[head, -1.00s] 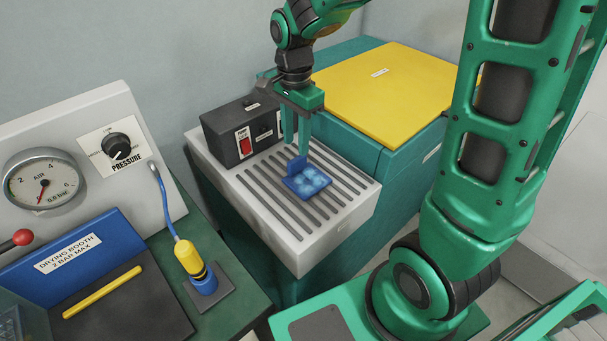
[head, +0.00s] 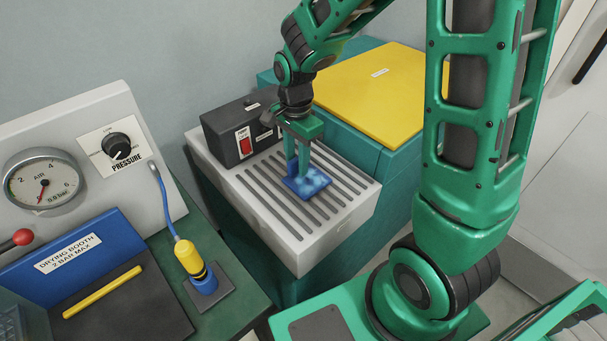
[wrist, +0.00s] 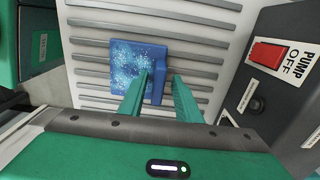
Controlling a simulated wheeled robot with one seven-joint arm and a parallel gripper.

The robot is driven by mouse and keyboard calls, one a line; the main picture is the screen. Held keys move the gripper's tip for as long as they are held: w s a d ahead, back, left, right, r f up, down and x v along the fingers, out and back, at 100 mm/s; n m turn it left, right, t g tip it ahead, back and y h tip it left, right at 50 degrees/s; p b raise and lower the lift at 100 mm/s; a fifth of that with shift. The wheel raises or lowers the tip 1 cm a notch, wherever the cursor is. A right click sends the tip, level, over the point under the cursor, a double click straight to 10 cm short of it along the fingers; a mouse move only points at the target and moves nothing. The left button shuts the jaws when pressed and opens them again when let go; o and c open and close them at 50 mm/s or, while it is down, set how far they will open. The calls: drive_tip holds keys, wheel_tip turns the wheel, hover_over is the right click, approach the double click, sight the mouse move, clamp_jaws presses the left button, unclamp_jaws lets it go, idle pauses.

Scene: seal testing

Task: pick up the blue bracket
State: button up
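The blue bracket (head: 308,183) lies on the slatted grey top, its flat plate down and its upright flange at the left in the head view. Pale wet-looking patches speckle the plate. In the wrist view the bracket (wrist: 135,62) has its flange on the right side. My gripper (head: 298,168) is low over the bracket, pointing down. In the wrist view its two green fingers (wrist: 161,78) are apart, one on each side of the flange, with a visible gap at least on the right. The fingers partly hide the flange in the head view.
A black pump box with a red switch (head: 244,142) stands close behind the gripper. A yellow-lidded teal cabinet (head: 385,90) is to the right. A drying booth (head: 80,255) with a gauge (head: 42,183) and yellow nozzle (head: 188,257) is at left.

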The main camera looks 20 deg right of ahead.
clamp_jaws()
drive_tip(key=shift+r, duration=0.1)
drive_tip(key=shift+w+r, duration=0.1)
drive_tip(key=shift+r, duration=0.55)
wheel_tip(320, 180, up, 3)
drive_tip(key=shift+f, duration=0.1)
drive_tip(key=s+a+r, duration=0.2)
drive_tip(key=a+r, duration=0.4)
drive_tip(key=a, duration=0.5)
drive_tip(key=shift+a+r, duration=0.25)
drive_tip(key=shift+r, duration=0.15)
drive_tip(key=shift+s, duration=0.1)
